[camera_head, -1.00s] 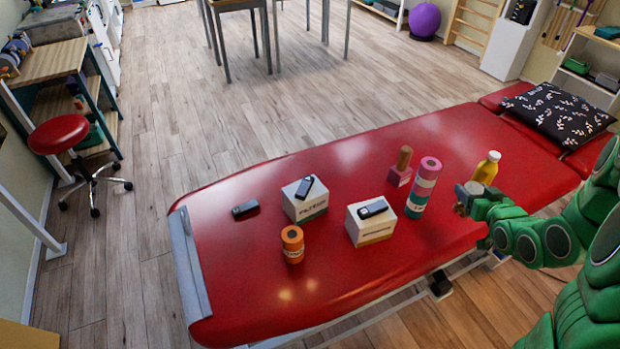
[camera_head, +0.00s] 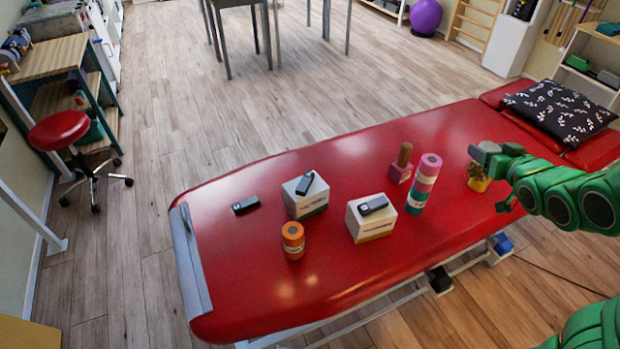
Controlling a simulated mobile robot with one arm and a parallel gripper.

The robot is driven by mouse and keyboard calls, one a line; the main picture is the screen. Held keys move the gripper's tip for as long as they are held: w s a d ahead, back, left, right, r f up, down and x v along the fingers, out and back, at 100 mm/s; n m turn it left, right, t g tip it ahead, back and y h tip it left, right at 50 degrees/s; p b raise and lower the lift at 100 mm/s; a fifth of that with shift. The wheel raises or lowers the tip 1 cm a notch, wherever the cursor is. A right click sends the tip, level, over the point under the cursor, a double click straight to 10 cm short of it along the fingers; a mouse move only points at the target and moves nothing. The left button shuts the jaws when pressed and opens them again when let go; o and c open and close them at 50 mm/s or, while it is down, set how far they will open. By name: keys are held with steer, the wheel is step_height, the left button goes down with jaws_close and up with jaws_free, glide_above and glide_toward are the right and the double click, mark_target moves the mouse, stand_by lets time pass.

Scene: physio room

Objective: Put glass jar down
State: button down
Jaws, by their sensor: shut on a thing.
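My gripper (camera_head: 484,160) is over the far right part of the red treatment table (camera_head: 330,270), just right of the pink-and-green roll stack. It is shut on the glass jar (camera_head: 476,172), which is small and largely hidden by the gripper. Yellow shows in and around the jar, where the yellow bottle stands behind; their outlines are hard to separate. I cannot tell whether the jar's base touches the table.
Left of the jar stand a tall striped roll stack (camera_head: 424,184), a pink block with a brown piece (camera_head: 401,165), two white boxes with dark devices (camera_head: 370,218), and an orange roll (camera_head: 293,240). A patterned pillow (camera_head: 560,110) lies right. The near table middle is clear.

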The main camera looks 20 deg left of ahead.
steer(key=w+a+r+n+g+y, duration=0.4)
steer(key=w+a, duration=0.4)
steer(key=a, duration=0.5)
steer(key=s+a+n+g+y, duration=0.1)
steer(key=a+n+g+y, duration=0.4)
steer(key=a, duration=1.1)
steer(key=s+a+f+n+g+h, duration=0.1)
steer(key=s+a+f+n+g, duration=0.1)
steer(key=s+a+n+g, duration=0.55)
steer(key=s+a+f+n+g+h, duration=0.2)
steer(key=s+a+f+n+g, duration=0.15)
steer(key=s+a, duration=0.85)
steer(key=w+a+f, duration=0.3)
steer(key=w+f, duration=0.1)
steer(key=f, duration=0.6)
steer(key=w+a+f, duration=0.9)
steer(key=w, duration=0.1)
steer(key=shift+f, duration=0.25)
